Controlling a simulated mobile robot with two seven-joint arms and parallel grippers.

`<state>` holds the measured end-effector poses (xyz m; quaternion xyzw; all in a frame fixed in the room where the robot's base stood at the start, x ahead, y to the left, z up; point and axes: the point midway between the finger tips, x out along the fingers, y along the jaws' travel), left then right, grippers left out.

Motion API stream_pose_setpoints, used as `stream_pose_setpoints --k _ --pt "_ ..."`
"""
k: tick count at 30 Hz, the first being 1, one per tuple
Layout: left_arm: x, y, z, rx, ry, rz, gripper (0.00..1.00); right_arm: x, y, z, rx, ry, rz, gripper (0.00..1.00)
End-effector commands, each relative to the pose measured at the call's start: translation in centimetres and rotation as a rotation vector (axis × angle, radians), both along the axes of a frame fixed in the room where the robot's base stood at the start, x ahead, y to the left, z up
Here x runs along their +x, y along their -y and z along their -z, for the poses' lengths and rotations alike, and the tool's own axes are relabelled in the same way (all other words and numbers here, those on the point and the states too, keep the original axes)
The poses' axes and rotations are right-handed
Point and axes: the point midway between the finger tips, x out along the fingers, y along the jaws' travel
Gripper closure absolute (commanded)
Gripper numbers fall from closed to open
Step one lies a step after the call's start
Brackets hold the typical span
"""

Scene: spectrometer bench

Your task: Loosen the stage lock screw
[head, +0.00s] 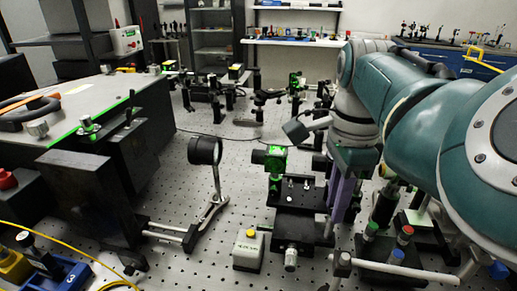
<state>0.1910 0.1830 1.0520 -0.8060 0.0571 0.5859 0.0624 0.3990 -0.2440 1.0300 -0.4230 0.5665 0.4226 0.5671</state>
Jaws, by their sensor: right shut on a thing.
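The black stage (300,196) stands on the perforated bench right of centre, with a green-lit mount (275,160) at its back left and a silver micrometer knob (291,258) at its front. My right gripper (336,214) reaches down from the teal arm, its purple fingers at the right side of the stage. It is shut on what appears to be the stage lock screw. The screw itself is hidden by the fingers, so I cannot tell how far it is turned. My left gripper is out of view.
A small box with a yellow button (249,250) stands left of the stage. A round black lens holder (205,151) on a post stands farther left. Bare bench shows between the lens holder and the stage.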

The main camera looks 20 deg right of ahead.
Motion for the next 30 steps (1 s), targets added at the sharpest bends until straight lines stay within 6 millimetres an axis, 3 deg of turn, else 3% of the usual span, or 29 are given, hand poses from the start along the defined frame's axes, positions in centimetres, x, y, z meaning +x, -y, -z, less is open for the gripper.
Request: stream_pose_setpoints --k 4,20,30 --pt "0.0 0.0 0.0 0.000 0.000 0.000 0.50 0.0 0.0 0.0 0.001 -0.002 0.000 1.00" --pt "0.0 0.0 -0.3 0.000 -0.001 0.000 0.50 0.0 0.0 -0.1 0.001 -0.003 -0.021 1.00" --pt "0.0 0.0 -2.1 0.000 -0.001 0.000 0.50 -0.1 0.0 -0.4 0.001 -0.005 -0.203 1.00"
